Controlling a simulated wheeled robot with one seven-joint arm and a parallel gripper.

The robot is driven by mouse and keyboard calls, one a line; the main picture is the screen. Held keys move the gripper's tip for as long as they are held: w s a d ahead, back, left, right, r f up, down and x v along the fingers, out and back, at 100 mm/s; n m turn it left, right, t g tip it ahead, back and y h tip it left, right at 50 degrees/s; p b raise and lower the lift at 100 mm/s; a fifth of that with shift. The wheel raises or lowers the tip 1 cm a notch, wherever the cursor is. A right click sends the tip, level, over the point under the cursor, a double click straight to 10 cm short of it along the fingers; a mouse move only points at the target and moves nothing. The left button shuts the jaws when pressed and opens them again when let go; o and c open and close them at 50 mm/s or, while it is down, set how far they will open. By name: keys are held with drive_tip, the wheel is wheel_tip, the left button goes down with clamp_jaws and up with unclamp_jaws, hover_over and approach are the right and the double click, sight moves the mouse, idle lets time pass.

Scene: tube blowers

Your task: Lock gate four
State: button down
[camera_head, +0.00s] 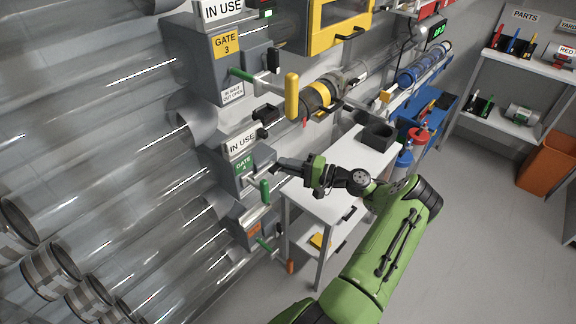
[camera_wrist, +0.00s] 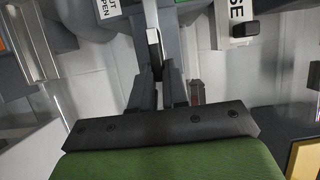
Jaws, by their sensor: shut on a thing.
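A grey gate box (camera_head: 226,170) with a green gate label (camera_head: 243,166) stands in the middle of the wall; its number is too small to read surely. My gripper (camera_head: 278,169) reaches in from the right, at this box's right side. In the wrist view my gripper (camera_wrist: 156,78) is shut on a narrow metal bar (camera_wrist: 152,40) with a dark edge, which runs up toward the box. The fingers hide its lower end. A shut/open sign (camera_wrist: 108,9) shows beside it.
The gate 3 box (camera_head: 212,72) with a yellow handle (camera_head: 291,96) is above, and a box with an orange label (camera_head: 254,228) is below. Clear tubes (camera_head: 90,130) fill the left. A white table (camera_head: 352,158) stands right behind my gripper. The floor at right is free.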

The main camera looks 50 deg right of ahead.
drive_tip(key=shift+f, duration=0.1)
idle(0.3)
drive_tip(key=c, duration=1.1)
unclamp_jaws()
drive_tip(key=shift+c, duration=0.2)
drive_tip(key=shift+s+d, duration=0.1)
drive_tip(key=v, duration=1.5)
drive_tip(key=shift+s, duration=0.3)
